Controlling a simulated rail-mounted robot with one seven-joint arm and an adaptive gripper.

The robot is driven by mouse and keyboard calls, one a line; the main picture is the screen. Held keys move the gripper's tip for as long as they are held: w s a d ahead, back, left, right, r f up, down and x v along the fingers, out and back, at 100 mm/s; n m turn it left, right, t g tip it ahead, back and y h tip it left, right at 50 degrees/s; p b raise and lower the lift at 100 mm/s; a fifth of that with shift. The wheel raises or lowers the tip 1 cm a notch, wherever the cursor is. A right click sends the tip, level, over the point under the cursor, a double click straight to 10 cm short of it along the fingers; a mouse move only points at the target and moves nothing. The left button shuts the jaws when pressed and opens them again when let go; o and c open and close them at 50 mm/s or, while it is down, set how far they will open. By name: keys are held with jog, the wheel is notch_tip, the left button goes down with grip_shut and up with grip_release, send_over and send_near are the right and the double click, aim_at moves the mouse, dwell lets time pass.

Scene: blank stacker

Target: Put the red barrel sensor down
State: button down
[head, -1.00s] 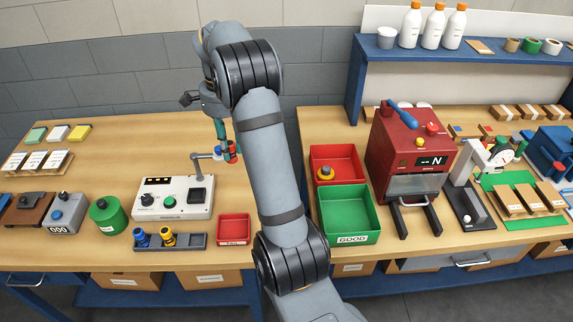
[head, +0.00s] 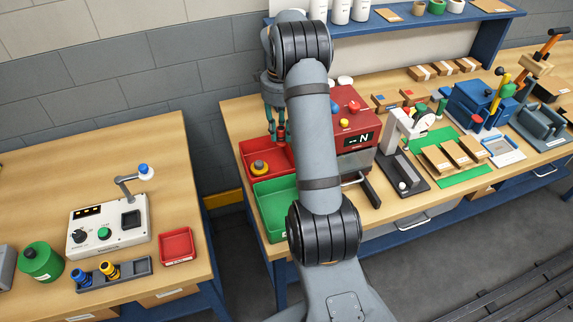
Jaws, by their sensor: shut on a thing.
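My gripper (head: 276,137) hangs fingers down over the back right part of the red bin (head: 250,149) on the right bench. It is shut on the red barrel sensor (head: 281,134), a small red piece between the fingertips. The sensor is partly hidden by the fingers and hard to separate from the red bin behind it. How high it is above the bin floor I cannot tell. A yellow piece with a grey top (head: 259,168) sits in the red bin.
A green bin (head: 266,219) stands in front of the red bin, partly behind my arm. A red machine (head: 352,130) stands close to the right. The left bench holds a tester (head: 108,225), a small red tray (head: 177,246) and a sensor rack (head: 133,268). A gap separates the benches.

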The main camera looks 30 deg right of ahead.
jog(key=shift+w+a+m, duration=0.25)
jog(key=shift+m, duration=0.45)
jog(key=p, duration=0.3)
send_over(280, 165)
notch_tip(280, 165, down, 9)
jog(key=shift+s+f, duration=0.1)
jog(key=shift+s, duration=0.05)
jog(key=shift+f, duration=0.45)
jog(key=shift+b, duration=0.3)
jog(key=shift+f+b, duration=0.2)
jog(key=shift+b, duration=0.1)
jog(key=c, duration=1.5)
grip_release()
jog(key=shift+r, duration=0.15)
jog(key=shift+o, duration=0.2)
